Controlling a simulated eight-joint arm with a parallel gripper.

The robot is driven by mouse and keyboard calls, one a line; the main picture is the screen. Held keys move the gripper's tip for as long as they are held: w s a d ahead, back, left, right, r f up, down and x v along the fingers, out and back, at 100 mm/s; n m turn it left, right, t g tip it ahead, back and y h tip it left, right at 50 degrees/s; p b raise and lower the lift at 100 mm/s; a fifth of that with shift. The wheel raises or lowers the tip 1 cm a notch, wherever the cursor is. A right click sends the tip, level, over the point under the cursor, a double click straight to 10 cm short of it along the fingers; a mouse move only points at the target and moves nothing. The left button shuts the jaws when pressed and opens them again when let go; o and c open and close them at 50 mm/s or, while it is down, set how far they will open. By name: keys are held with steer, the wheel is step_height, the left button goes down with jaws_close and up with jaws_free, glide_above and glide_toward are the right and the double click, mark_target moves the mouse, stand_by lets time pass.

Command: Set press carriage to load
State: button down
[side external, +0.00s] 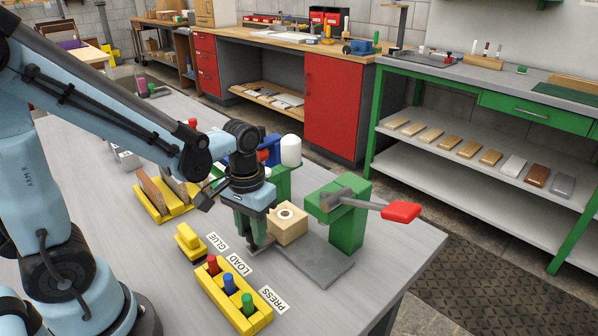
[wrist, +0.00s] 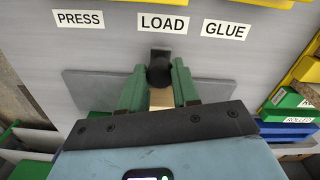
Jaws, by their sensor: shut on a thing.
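My gripper (side external: 256,244) has its green fingers shut on a black knob (wrist: 160,72) at the front of the carriage. In the wrist view the knob stands below the LOAD label (wrist: 163,24), between the PRESS label (wrist: 80,19) and the GLUE label (wrist: 226,30). The wooden carriage block (side external: 286,230) with a white ring on top is beside the fingers. It stands on a grey base plate (side external: 325,268), left of the green press (side external: 345,228) with its red-handled lever (side external: 400,212). The fingers hide the knob in the side view.
A yellow rack (side external: 262,318) with red, blue and green pegs lies in front of the plate. A small yellow block (side external: 190,246) and a yellow tray (side external: 150,208) with boards are to the left. A white bottle (side external: 291,150) stands behind the gripper. The table's right end is clear.

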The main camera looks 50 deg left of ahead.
steer(key=c, duration=0.8)
jaws_free()
steer(key=shift+r, duration=6.1)
steer(key=shift+s+d+f+m+t, duration=0.15)
steer(key=shift+f+m+t, duration=0.35)
steer(key=shift+t, duration=0.7)
steer(key=shift+w+d+f+m+t, duration=0.15)
steer(key=shift+f+m+t, duration=0.35)
steer(key=shift+t, duration=0.7)
steer(key=shift+s+d+f+m+t, duration=0.15)
steer(key=shift+f+m+t, duration=0.35)
steer(key=shift+t, duration=0.7)
